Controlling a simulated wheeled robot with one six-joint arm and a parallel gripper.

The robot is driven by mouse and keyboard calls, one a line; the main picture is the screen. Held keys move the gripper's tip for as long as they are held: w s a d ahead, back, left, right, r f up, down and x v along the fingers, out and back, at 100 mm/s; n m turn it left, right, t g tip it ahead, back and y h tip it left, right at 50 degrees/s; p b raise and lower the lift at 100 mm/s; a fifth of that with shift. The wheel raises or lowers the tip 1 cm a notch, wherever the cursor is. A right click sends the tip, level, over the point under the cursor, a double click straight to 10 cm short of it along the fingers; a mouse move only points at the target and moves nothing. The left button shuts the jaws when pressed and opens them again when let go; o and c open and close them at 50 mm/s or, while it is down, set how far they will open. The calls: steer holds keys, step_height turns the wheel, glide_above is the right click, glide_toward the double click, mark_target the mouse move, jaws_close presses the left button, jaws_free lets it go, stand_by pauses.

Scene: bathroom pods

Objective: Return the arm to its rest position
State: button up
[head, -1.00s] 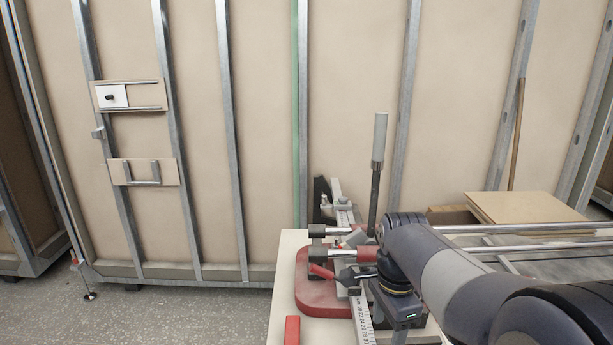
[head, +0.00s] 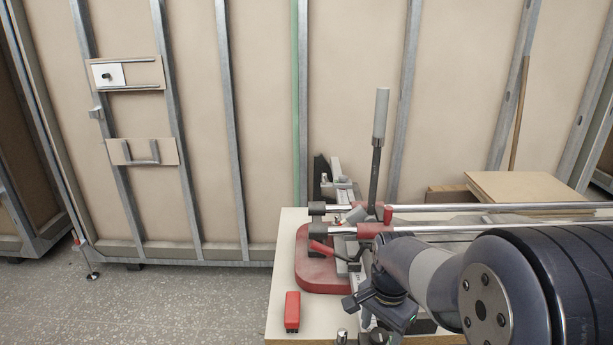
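My arm comes in from the lower right, its large dark joint with a round grey bolted plate nearest the camera. Its grey link runs left to a dark wrist over the workbench (head: 282,262). The end of my arm, with my gripper (head: 368,312), points down near the bench's front edge. It is small and partly hidden there, and I cannot make out its fingers or whether they are apart. I see nothing held in it.
A red-based tube cutting machine (head: 318,275) with an upright lever (head: 380,118) and metal rails stands close behind my wrist. A small red block (head: 292,311) lies left of it. A board (head: 525,190) lies behind. Grey floor (head: 180,305) is free at left.

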steer(key=n+b, duration=0.1)
steer(key=n, duration=0.5)
steer(key=n+b, duration=0.2)
steer(key=n, duration=0.4)
steer(key=shift+f+n, duration=0.1)
steer(key=shift+n, duration=0.2)
steer(key=shift+r, duration=1.15)
steer(key=shift+s, duration=0.1)
